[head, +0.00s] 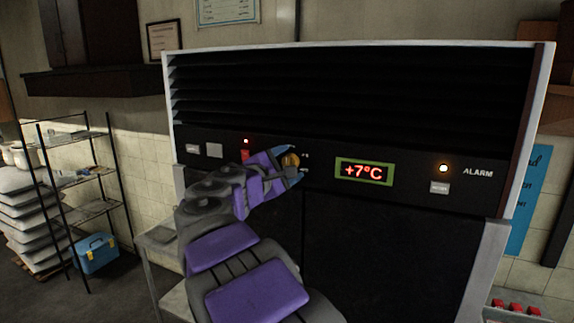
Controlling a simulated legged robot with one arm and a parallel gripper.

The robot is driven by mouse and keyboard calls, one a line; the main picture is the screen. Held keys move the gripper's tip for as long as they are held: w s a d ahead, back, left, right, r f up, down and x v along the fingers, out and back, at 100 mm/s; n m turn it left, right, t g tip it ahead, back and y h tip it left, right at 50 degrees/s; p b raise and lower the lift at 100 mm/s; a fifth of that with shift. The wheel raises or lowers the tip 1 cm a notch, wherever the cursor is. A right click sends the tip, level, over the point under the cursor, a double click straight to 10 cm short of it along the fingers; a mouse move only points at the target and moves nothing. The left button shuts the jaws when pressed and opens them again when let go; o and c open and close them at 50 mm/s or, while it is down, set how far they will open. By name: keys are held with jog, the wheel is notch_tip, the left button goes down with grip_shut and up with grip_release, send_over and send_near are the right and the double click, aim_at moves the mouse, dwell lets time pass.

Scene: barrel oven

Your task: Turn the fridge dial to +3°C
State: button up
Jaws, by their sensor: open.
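The fridge (350,240) stands straight ahead, with a dark control panel under its black louvred vent. Its dial (291,160) is a small yellow-orange knob left of the display. The display (364,172) reads +7°C in red on a green-framed screen. My purple and grey gripper (292,164) is at the dial, with its bluish fingertips above and below the knob. The fingers are apart; I cannot tell whether they touch it. My gripper hides part of the panel around the dial, and the dial's markings are too small to read.
A red switch (245,156) sits left of the dial. A wire shelf (82,175), stacked sacks (28,215) and a blue box (96,254) stand at the left.

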jog(key=shift+w+a, duration=0.1)
jog(key=shift+a, duration=0.15)
jog(key=shift+a+f, duration=0.1)
jog(key=shift+a, duration=0.35)
jog(key=shift+c, duration=1.3)
jog(key=shift+d, duration=0.4)
jog(key=c, duration=0.8)
jog(key=shift+o, duration=0.2)
